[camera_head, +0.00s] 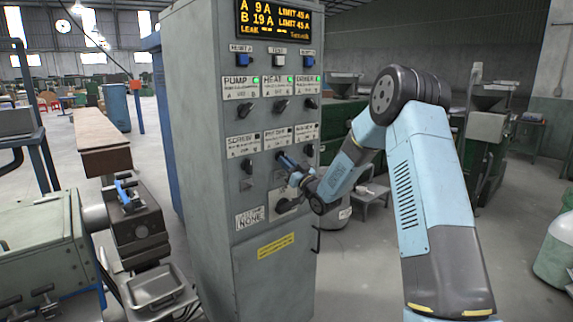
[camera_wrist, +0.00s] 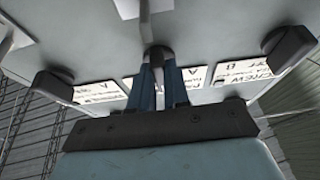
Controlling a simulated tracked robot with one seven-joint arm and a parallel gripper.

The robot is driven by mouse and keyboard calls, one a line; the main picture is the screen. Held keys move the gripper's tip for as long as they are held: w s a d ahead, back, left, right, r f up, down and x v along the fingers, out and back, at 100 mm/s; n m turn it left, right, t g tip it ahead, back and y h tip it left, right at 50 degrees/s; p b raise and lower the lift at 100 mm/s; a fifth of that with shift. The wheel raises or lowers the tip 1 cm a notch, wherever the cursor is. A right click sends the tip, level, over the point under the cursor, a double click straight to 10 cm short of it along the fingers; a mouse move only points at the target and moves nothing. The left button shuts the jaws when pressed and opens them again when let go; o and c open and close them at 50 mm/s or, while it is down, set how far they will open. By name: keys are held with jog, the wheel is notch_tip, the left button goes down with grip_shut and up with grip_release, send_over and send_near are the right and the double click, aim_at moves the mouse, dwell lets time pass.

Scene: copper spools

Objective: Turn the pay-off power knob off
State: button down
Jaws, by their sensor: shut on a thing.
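The grey control cabinet (camera_head: 200,120) stands in the middle of the head view. The PAY OFF label (camera_head: 278,135) is the middle one of its lower row. My gripper (camera_head: 283,157) reaches in from the right below that label and hides most of the knob there. In the wrist view, my gripper's blue fingers (camera_wrist: 160,85) are closed around the dark pay-off knob (camera_wrist: 158,53), one on each side. The picture there is upside down, and the fingers cover part of the label. The knob's exact angle is hard to tell.
The SCREW knob (camera_head: 247,167) is to the left of my gripper. Another knob (camera_head: 309,150) is close on its right. A large switch (camera_head: 287,205) is below. The PUMP knob (camera_head: 241,108) is in the upper row, where green lamps are lit. The display (camera_head: 273,20) is lit.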

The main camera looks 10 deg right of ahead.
jog(key=shift+d+f, duration=0.1)
jog(key=shift+f, duration=0.1)
jog(key=c, duration=1.1)
grip_release()
jog(key=shift+r, duration=0.15)
jog(key=v, duration=1.4)
jog(key=shift+w, duration=0.1)
